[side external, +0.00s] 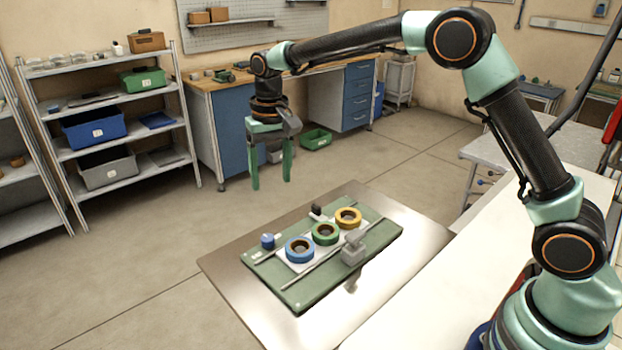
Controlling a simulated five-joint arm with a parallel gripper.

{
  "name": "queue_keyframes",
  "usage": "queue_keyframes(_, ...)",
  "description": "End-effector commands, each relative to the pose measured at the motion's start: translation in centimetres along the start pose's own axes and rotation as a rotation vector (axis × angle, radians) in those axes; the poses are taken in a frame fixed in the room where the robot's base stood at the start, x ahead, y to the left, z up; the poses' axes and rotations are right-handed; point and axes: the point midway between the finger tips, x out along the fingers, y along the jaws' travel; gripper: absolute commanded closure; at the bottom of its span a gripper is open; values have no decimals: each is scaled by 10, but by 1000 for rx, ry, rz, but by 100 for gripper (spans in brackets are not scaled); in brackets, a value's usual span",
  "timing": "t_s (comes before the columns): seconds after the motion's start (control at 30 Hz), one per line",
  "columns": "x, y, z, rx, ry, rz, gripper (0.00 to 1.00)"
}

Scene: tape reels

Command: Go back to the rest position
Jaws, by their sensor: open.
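My gripper (271,182) hangs with its green fingers pointing down, open and empty. It is raised in the air, up and to the left of the work board in the picture. A blue tape reel (289,252), a green tape reel (314,236) and a yellow tape reel (340,222) lie in a diagonal row on a pale plate on the green board (304,297). The reels look flat and separate from my gripper.
The board lies on a metal table (245,300). A small blue object (267,241), a dark object (316,211) and a grey block (353,248) sit around the reels. Shelves with bins (95,128) and a workbench (225,125) stand behind. The air around my gripper looks clear.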

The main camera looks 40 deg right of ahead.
Motion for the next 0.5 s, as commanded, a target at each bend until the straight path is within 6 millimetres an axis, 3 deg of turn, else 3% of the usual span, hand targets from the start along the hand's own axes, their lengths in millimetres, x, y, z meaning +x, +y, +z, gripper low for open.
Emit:
queue_keyframes(0.03, -16, 8, 5, -6, 23, -9, 30)
queue_keyframes(0.2, -55, 35, 28, -44, 92, -32, 30)
queue_keyframes(0.5, -98, 80, 84, -109, 217, -55, 30)
